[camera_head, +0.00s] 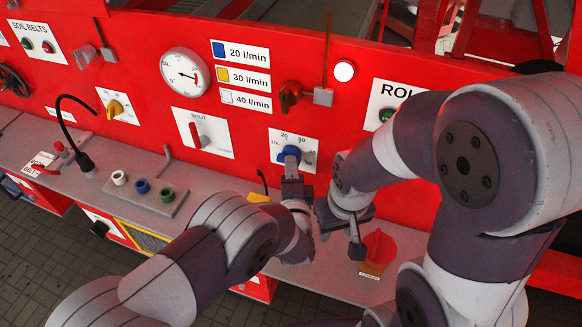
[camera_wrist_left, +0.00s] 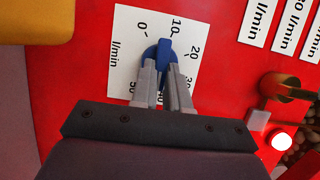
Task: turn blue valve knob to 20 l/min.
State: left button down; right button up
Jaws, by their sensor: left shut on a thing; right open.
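The blue valve knob (camera_head: 289,153) sits on a white dial plate (camera_head: 309,157) on the red panel. My left gripper (camera_head: 291,172) is shut on the blue knob, with one finger on each side of it. In the left wrist view the fingers (camera_wrist_left: 164,90) straddle the knob (camera_wrist_left: 164,48), whose visible end points up near the 10 mark, with 20 further right. The lower part of the knob is hidden between the fingers. My right gripper (camera_head: 340,232) is open and empty, low and right of the dial, above the grey ledge.
A legend lists 20 l/min beside a blue square (camera_head: 239,53). A round gauge (camera_head: 185,75) is left of it. A red knob (camera_head: 378,247) is on the ledge near my right gripper.

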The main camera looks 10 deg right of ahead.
pick_arm(q)
jog(key=shift+w+a+r+n+g+h+b, duration=0.25)
jog(key=shift+n+g+h+b, duration=0.95)
jog(key=shift+n, duration=1.55)
jog(key=shift+w+a+r+n+g+h+b, duration=0.3)
jog(key=shift+n+g+h+b, duration=0.35)
jog(key=shift+n+g+b, duration=1.25)
jog(key=shift+w+a+r+n+g+h+b, duration=0.1)
jog(key=shift+a+n+g+h+b, duration=0.25)
jog(key=shift+n+g+h+b, duration=2.1)
jog(key=n+t+y+p, duration=0.1)
jog(key=n+t+y, duration=0.1)
jog(key=t, duration=0.1)
jog(key=shift+n+t+y+p, duration=0.25)
jog(key=shift+n+y+p, duration=0.05)
jog(key=shift+y+p, duration=0.1)
jog(key=c, duration=1.1)
grip_release()
